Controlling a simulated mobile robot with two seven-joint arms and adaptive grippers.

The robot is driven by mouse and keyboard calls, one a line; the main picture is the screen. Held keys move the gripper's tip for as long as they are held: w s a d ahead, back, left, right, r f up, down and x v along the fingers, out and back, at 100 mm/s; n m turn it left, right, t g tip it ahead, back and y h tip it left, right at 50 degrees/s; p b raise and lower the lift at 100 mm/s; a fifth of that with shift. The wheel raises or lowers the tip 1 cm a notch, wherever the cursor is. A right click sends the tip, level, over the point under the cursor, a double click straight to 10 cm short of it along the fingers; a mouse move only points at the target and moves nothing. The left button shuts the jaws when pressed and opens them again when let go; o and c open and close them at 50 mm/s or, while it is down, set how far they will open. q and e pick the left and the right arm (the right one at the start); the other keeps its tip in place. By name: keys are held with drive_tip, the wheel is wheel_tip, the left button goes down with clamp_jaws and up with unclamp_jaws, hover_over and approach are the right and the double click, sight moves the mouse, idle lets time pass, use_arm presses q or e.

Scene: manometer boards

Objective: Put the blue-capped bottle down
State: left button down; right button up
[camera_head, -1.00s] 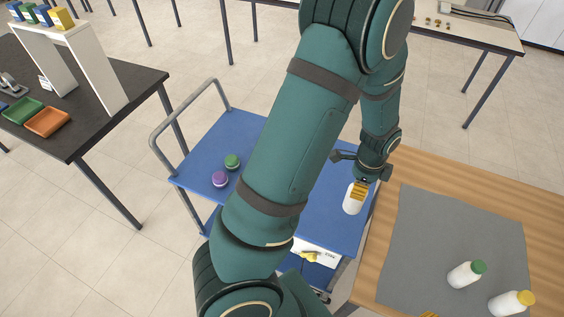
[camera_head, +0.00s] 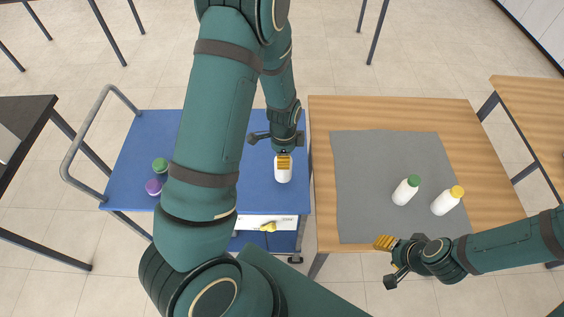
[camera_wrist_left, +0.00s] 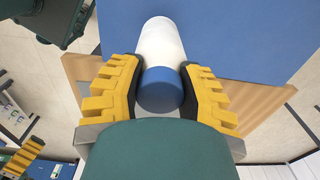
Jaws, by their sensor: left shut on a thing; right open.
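The blue-capped bottle has a white body (camera_head: 283,174) in the head view, near the right edge of the blue cart top. My left gripper (camera_head: 284,158) is shut on its cap end; in the head view the gripper hides the cap. In the left wrist view the blue cap (camera_wrist_left: 160,90) sits between the two yellow fingers, with the white body (camera_wrist_left: 161,42) beyond it. I cannot tell whether the bottle touches the cart. My right gripper (camera_head: 388,262) is open and empty by the front edge of the wooden table.

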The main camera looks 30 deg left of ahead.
use_arm(q)
drive_tip(key=shift+f, duration=1.8)
drive_tip(key=shift+f+b, duration=0.15)
drive_tip(key=shift+b, duration=0.15)
drive_tip(key=c, duration=0.6)
unclamp_jaws()
